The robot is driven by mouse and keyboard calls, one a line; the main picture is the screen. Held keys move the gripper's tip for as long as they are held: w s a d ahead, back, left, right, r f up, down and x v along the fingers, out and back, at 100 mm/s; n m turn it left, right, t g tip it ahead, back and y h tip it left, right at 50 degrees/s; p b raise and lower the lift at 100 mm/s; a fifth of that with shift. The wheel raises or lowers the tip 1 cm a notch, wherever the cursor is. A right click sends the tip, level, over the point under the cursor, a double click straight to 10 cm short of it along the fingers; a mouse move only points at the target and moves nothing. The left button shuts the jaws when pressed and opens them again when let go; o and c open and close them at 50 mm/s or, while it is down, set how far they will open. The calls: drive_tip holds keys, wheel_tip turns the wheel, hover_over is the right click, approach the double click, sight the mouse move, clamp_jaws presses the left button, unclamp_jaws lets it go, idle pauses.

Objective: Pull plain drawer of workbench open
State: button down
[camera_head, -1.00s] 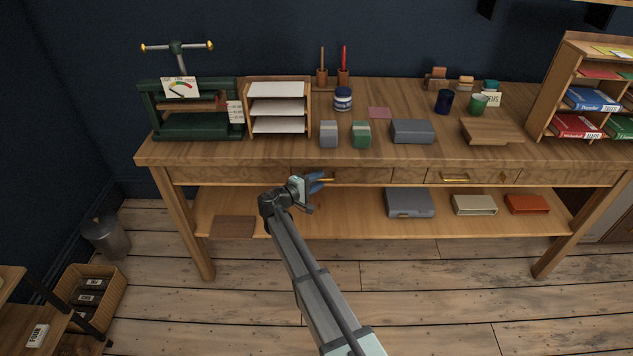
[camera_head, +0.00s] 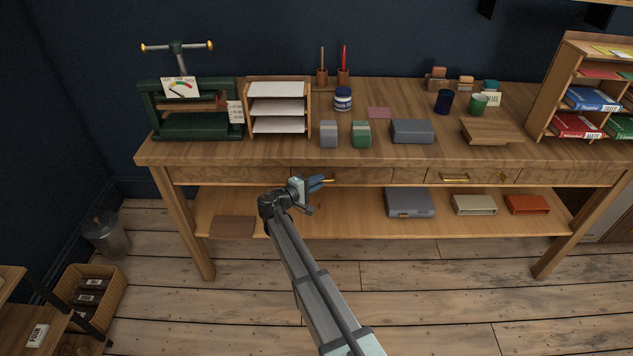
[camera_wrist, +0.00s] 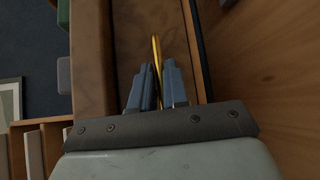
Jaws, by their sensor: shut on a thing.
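The workbench (camera_head: 230,158) has a long plain drawer (camera_head: 365,175) in its front, left of the middle. Its brass bar handle (camera_head: 329,181) is partly hidden by my gripper (camera_head: 319,184). In the wrist view the handle (camera_wrist: 155,48) runs between the two blue-grey fingers of my gripper (camera_wrist: 156,80), which are shut on it. The drawer's brown front (camera_wrist: 120,40) lies just beyond the fingertips. The drawer looks flush with the bench front. Part of its front is hidden behind my gripper.
A second drawer with a brass handle (camera_head: 455,179) and a small brass plate (camera_head: 503,176) is at the right. The lower shelf (camera_head: 340,222) holds a grey box (camera_head: 409,202) and other boxes. The floor before the bench is clear.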

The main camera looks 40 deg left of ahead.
drive_tip(key=s+d, duration=1.8)
drive_tip(key=c, duration=1.2)
unclamp_jaws()
drive_tip(key=s+r, duration=0.2)
drive_tip(key=s, duration=1.1)
drive_tip(key=shift+s, duration=0.3)
drive_tip(key=shift+a, duration=0.2)
